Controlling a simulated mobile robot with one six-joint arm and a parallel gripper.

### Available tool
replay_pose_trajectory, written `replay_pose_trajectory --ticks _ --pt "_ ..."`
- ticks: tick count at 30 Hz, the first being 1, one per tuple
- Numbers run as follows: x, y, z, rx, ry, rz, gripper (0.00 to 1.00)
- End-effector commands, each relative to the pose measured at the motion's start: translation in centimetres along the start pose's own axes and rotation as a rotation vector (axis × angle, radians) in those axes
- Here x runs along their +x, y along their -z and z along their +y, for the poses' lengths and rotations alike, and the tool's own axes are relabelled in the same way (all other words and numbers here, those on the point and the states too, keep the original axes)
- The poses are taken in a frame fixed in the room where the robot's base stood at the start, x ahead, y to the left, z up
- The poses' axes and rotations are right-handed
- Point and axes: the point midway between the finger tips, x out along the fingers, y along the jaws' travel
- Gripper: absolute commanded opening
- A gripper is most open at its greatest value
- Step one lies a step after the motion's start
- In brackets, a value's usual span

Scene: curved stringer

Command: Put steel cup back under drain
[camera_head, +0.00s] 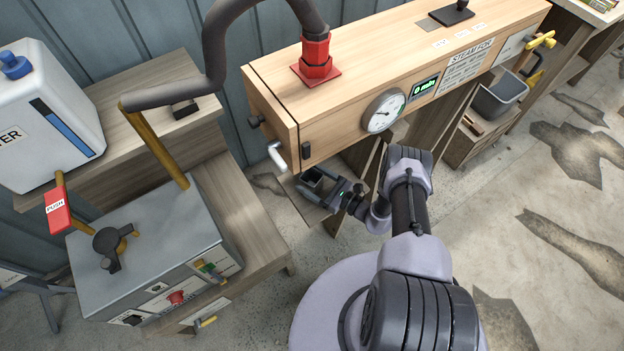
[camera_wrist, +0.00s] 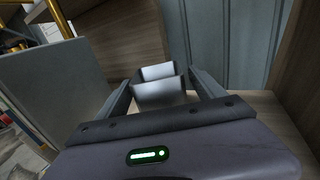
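The steel cup (camera_head: 312,181) is a small open box-shaped vessel under the near left end of the long wooden steam box (camera_head: 400,75). In the wrist view the cup (camera_wrist: 160,93) sits between my two fingers, which appear to press on its sides. My gripper (camera_head: 318,184) reaches in low from the right, and it also shows in the wrist view (camera_wrist: 160,82). The cup looks upright, by a low wooden shelf (camera_head: 318,214); whether it rests there is unclear. A pale elbow fitting (camera_head: 277,156) sticks out of the box's end, above and left of the cup. The drain outlet is not clearly visible.
A grey metal boiler (camera_head: 155,245) stands on a wooden bench at left, with a white water tank (camera_head: 50,115) behind. Wooden support panels (camera_head: 362,165) crowd my gripper. The floor at right is open.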

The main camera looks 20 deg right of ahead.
Motion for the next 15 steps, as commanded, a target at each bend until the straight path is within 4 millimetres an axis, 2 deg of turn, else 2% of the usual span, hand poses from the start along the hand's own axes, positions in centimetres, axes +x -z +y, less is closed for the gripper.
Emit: replay_pose_trajectory --ticks 9,11,15 --pt "-0.2 -0.6 -0.1 0.000 0.001 0.000 0.78" --pt "-1.2 -0.5 -0.1 0.001 0.004 0.001 0.78" --pt "-4.7 -0.5 -0.2 0.001 0.006 0.000 0.78"
